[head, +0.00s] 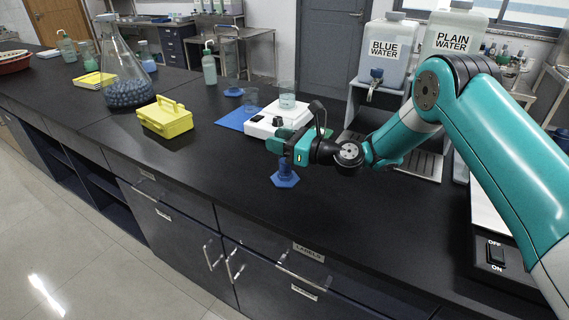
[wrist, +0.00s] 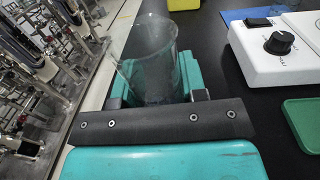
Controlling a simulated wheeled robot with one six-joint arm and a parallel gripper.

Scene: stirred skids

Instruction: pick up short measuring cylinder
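The short measuring cylinder shows in the head view as a blue hexagonal base (head: 285,181) with a short blue stem, just below my gripper (head: 290,149) near the front of the black counter. Its upper body is hidden there by the gripper. In the wrist view its clear glass tube (wrist: 149,52) stands between the two teal fingers of my gripper (wrist: 160,92) and fills the space between them. The gripper looks shut on the tube. I cannot tell whether the base touches the counter.
A white device (head: 268,122) with a beaker (head: 287,96) on it stands just behind the gripper. A yellow box (head: 165,118) and a large flask (head: 124,80) stand to the left. The counter's front edge is close. Water containers (head: 385,50) stand at the back right.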

